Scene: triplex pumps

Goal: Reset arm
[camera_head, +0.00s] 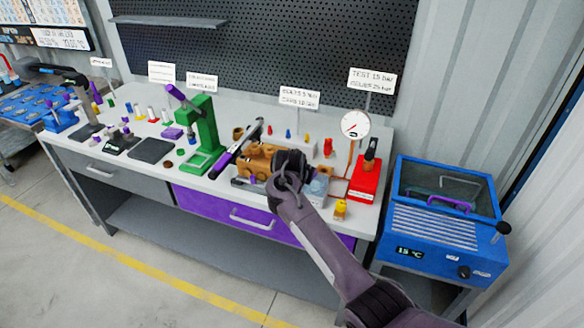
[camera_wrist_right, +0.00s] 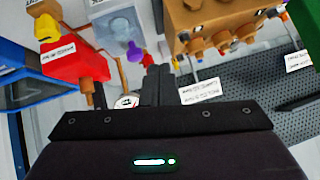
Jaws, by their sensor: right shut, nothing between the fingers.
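My right arm comes in from the lower right in the head view. Its gripper (camera_head: 290,165) is over the right part of the workbench, in front of the brass pump block (camera_head: 258,160) and hiding part of it. In the right wrist view the two dark fingers (camera_wrist_right: 155,85) are together with nothing between them. The pump block (camera_wrist_right: 215,15) shows there at the top right, apart from the fingers. A pale box (camera_wrist_right: 112,25) with a purple part is at the top, left of the fingers. My left gripper is not in view.
A red box (camera_head: 364,182), a gauge (camera_head: 355,124) and a small yellow bottle (camera_head: 340,208) stand right of the gripper. A purple-handled wrench (camera_head: 230,158) and green press (camera_head: 203,135) are left. A blue bath (camera_head: 445,220) stands beyond the bench's right end.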

